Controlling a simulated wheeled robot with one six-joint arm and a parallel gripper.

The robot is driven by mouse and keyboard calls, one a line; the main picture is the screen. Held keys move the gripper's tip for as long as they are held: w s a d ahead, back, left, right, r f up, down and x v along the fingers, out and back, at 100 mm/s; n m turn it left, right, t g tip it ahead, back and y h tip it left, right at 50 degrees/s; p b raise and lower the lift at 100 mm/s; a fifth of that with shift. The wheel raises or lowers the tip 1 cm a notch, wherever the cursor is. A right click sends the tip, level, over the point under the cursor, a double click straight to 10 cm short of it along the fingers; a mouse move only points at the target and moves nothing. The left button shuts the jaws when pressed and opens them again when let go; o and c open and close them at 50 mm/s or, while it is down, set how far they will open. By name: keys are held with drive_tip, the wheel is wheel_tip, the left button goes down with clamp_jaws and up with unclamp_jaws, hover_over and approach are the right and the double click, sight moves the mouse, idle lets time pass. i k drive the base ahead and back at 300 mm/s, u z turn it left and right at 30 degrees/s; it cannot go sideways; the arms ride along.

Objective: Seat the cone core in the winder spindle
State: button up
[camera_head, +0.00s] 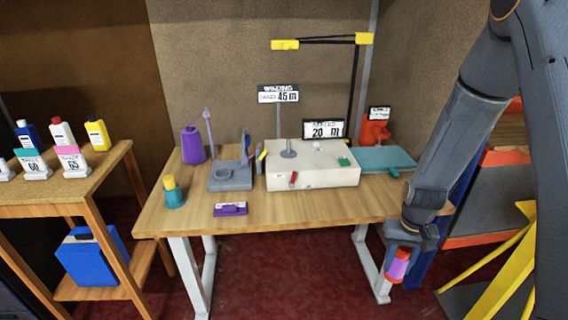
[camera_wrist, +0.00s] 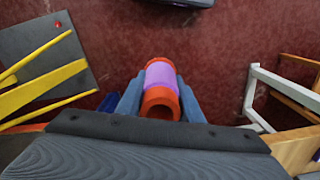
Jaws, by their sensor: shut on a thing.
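My gripper (camera_head: 397,258) hangs in front of the table's right front corner, below the tabletop. It is shut on an orange core with a purple band (camera_head: 398,267), which I take to be the cone core. In the wrist view the core (camera_wrist: 161,85) lies between two blue-grey fingers, its open hollow orange end facing the camera. On the table, a cream box (camera_head: 325,179) carries a short grey upright post on a round base (camera_head: 288,153). A grey device (camera_head: 230,180) with a thin upright arm stands left of it. I cannot tell which is the winder spindle.
The wooden table (camera_head: 290,207) also holds a purple cone (camera_head: 192,146), a teal pot with yellow top (camera_head: 173,192), a purple item (camera_head: 231,209) and a teal plate (camera_head: 385,158). A yellow-legged stand (camera_head: 495,265) is at right. Red floor is clear in front.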

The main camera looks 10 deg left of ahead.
sight(289, 153)
drive_tip(key=k, duration=0.15)
drive_tip(key=z, duration=0.8)
drive_tip(key=i, duration=0.8)
drive_tip(key=u, duration=2.45)
